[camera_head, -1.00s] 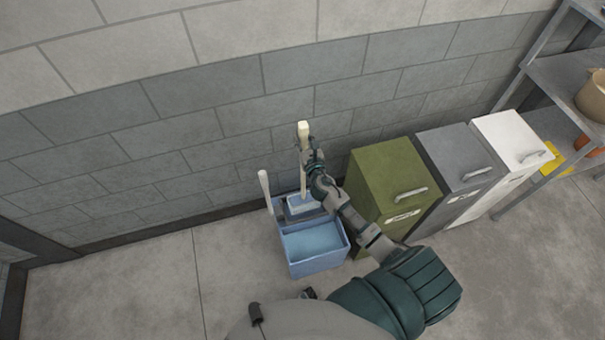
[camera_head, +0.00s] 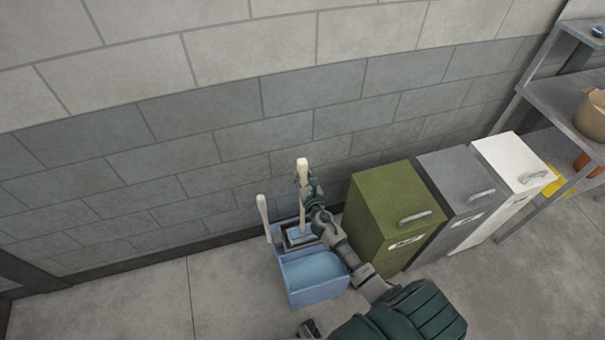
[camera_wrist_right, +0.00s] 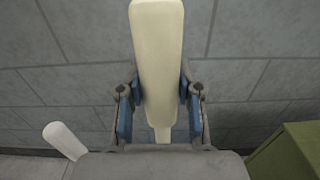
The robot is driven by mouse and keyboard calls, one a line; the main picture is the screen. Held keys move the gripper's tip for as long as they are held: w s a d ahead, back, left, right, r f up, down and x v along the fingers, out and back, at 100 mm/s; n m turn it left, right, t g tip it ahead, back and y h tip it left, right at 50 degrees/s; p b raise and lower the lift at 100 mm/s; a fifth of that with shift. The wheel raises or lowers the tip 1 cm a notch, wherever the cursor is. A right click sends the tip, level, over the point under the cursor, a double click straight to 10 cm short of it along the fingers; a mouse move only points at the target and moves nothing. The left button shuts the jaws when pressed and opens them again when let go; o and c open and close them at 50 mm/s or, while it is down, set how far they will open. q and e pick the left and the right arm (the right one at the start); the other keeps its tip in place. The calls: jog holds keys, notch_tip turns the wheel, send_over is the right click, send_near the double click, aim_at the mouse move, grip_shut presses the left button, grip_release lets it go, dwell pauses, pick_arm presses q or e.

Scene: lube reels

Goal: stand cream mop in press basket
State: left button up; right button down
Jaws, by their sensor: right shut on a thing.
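The cream mop (camera_head: 302,167) stands nearly upright, its pale handle top above my right gripper (camera_head: 303,181). In the right wrist view, my right gripper (camera_wrist_right: 160,112) has its two blue-padded fingers on either side of the cream handle (camera_wrist_right: 158,50) and is shut on it. The handle's lower part runs down to the press basket (camera_head: 289,246) at the back of the blue bucket (camera_head: 313,288). The mop head is mostly hidden by the arm and basket; I cannot tell whether it rests on the basket floor. My left gripper is not clearly seen.
A pale press lever (camera_head: 262,208) rises at the bucket's left. Green (camera_head: 384,205), grey (camera_head: 455,185) and white (camera_head: 505,160) bins stand to the right, then a metal shelf (camera_head: 548,100). A block wall is close behind. The floor at left is clear.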

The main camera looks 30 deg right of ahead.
jog(key=c, duration=0.8)
grip_release()
jog(key=shift+d, duration=0.2)
jog(key=shift+d, duration=0.1)
